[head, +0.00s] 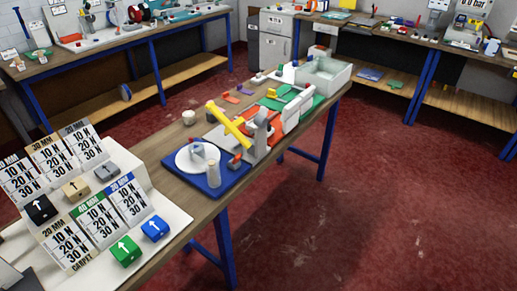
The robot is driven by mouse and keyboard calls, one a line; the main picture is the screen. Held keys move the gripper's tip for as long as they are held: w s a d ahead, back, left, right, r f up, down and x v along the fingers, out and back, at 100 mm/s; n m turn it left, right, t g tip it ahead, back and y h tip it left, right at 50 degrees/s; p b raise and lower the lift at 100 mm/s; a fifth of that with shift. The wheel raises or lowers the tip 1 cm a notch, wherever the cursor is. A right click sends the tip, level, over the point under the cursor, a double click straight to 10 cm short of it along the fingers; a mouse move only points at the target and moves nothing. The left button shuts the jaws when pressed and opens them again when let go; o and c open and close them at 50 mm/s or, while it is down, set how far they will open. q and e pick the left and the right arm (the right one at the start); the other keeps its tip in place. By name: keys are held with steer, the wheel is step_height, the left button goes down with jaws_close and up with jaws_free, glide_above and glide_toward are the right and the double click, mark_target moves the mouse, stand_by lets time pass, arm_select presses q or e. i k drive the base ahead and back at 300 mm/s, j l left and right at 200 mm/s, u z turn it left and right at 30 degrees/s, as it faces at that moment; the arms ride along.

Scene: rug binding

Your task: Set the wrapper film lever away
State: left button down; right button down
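A wrapper-like machine (262,138) stands on the near workbench, in the middle of the view. A yellow bar (229,124) slants across its left end, its upper end to the left; it may be the film lever, but I cannot tell for sure. Neither of my grippers is in view.
A sloped white board (150,208) with printed cards and several arrow-marked blocks, one green (125,250), fills the near bench end. A clear-walled bin (323,73) stands at the far end. Other benches line the walls. Red floor (350,220) is open on the right.

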mark_target(237, 158)
steer(key=i+l, duration=0.15)
steer(key=l, duration=0.2)
steer(key=i+l+u, duration=0.1)
steer(key=l, duration=0.3)
steer(key=i+l, duration=0.25)
steer(key=l, duration=0.55)
steer(key=k+l, duration=0.1)
steer(key=l, duration=0.4)
steer(key=l+u, duration=0.05)
